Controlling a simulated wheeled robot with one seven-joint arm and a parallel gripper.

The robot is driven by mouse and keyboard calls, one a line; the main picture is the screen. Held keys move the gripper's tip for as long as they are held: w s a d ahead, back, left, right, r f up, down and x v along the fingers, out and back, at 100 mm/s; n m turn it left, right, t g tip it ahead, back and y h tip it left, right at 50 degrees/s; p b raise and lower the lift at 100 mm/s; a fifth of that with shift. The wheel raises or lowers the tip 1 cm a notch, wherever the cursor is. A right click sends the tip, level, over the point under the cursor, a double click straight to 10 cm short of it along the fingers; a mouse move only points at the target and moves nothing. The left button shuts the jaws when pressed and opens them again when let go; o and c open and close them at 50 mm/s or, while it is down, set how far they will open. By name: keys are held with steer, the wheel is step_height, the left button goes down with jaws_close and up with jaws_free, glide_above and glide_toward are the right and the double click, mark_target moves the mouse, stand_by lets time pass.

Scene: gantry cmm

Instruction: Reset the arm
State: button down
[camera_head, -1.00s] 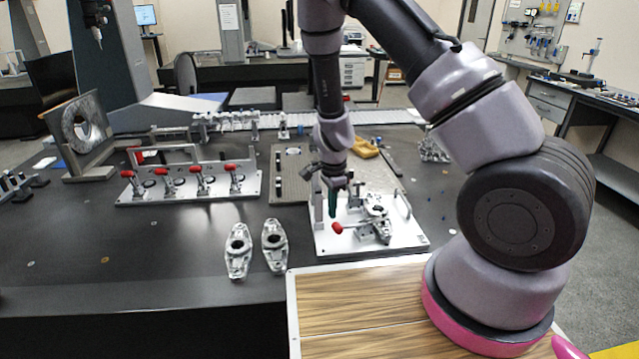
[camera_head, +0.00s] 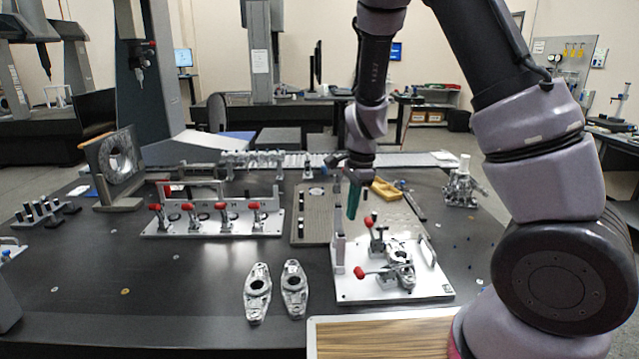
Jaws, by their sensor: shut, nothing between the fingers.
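My arm reaches down from the upper right, and my gripper (camera_head: 356,198) hangs above the back left of a white fixture plate (camera_head: 350,290). The green fingers look closed, with nothing held between them. A metal part (camera_head: 400,265) sits on the fixture plate, next to a red-handled toggle clamp (camera_head: 362,272). The gripper looks apart from the part and the clamp, though its exact height above the plate is hard to tell.
Two loose metal parts (camera_head: 257,292) (camera_head: 294,287) lie on the dark table left of the plate. A plate with several red-handled clamps (camera_head: 215,230) stands further left. The table's front left is mostly bare.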

steer(key=s+d+r+n+t+y, duration=0.1)
steer(key=s+d+r+n+t, duration=0.15)
steer(key=r, duration=0.75)
steer(key=s+d+r+n+t+y, duration=0.1)
steer(key=s+d+r+n+y, duration=0.2)
steer(key=r, duration=0.8)
steer(key=s+d+r+n+t+h, duration=0.3)
steer(key=s+d+r+n, duration=0.1)
steer(key=s+d+r, duration=0.3)
steer(key=s+r, duration=0.2)
steer(key=s, duration=0.2)
steer(key=shift+s+d+n, duration=0.15)
steer(key=shift+s+n, duration=0.15)
steer(key=shift+n, duration=0.05)
steer(key=shift+r+t, duration=0.1)
steer(key=shift+t, duration=0.15)
